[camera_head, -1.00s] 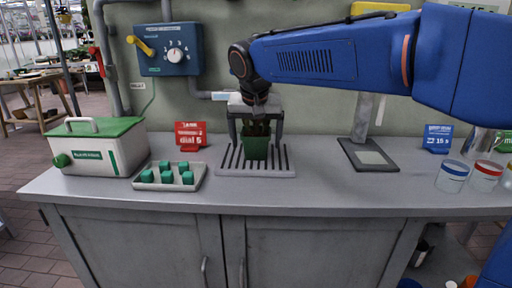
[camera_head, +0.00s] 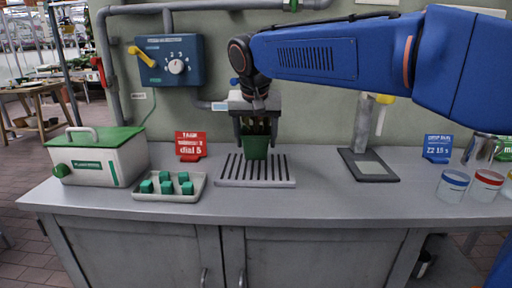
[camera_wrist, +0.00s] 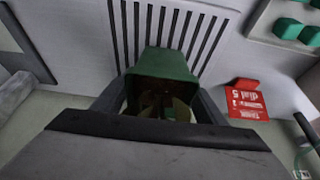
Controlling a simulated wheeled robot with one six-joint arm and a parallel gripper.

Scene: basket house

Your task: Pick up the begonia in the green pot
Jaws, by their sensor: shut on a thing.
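The green pot (camera_head: 255,147) is in my gripper (camera_head: 256,122), over the slotted drip tray (camera_head: 287,183) on the bench. The pot also shows in the wrist view (camera_wrist: 163,66), between the two fingers, with brownish and pale plant parts inside. My gripper comes from above and is shut on the pot. The plant is mostly hidden by the gripper in the head view. I cannot tell for sure how far the pot's base is above the tray.
A white tray (camera_head: 196,194) with several green cubes and a box with a green lid (camera_head: 98,157) stand to the left. A red sign (camera_head: 190,146) stands behind. A dark stand base (camera_head: 369,177) and jars (camera_head: 453,186) are to the right.

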